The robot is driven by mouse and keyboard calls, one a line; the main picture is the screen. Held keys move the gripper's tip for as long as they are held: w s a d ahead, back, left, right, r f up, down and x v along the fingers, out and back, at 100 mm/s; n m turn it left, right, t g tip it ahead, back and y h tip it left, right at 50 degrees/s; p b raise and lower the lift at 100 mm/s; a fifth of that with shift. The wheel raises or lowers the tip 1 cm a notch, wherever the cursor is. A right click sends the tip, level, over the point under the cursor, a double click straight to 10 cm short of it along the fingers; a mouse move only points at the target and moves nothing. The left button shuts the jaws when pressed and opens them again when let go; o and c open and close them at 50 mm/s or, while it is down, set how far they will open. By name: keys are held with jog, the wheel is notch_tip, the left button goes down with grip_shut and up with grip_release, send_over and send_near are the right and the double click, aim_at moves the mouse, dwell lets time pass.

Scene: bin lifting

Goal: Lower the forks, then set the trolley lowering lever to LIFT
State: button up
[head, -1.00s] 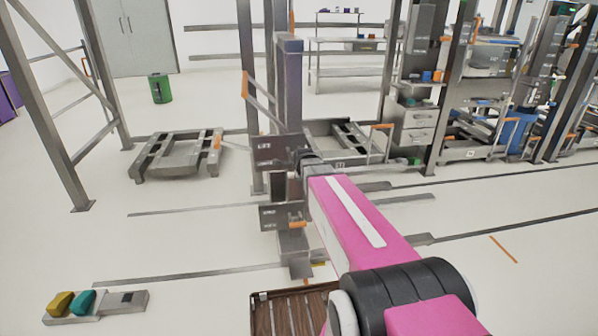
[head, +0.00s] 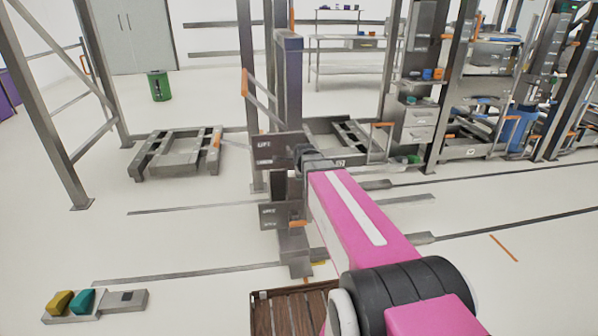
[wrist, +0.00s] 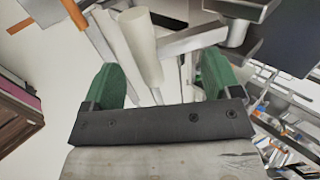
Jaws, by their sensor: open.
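The trolley's grey mast (head: 289,85) stands upright in the middle of the head view. It carries an upper label plate (head: 272,150) that appears to read LIFT and a lower plate (head: 271,215), whose text is too small to read. A short orange lever (head: 298,223) sits beside the lower plate. I cannot tell the forks apart from the other metal parts or judge their height. My gripper (wrist: 160,78) has its green fingers apart in the wrist view. A pale cylindrical handle (wrist: 143,48) shows between and beyond them; contact is not visible. My arm hides the gripper in the head view.
A brown slatted crate (head: 262,312) stands at the bottom, partly behind my arm. A tray with yellow and teal blocks (head: 125,300) lies at lower left. A low metal frame (head: 150,165) stands left of the mast. Racks and shelving fill the right.

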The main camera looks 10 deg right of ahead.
jog(key=v, duration=0.9)
jog(key=shift+s+f, duration=0.35)
jog(key=shift+s, duration=0.05)
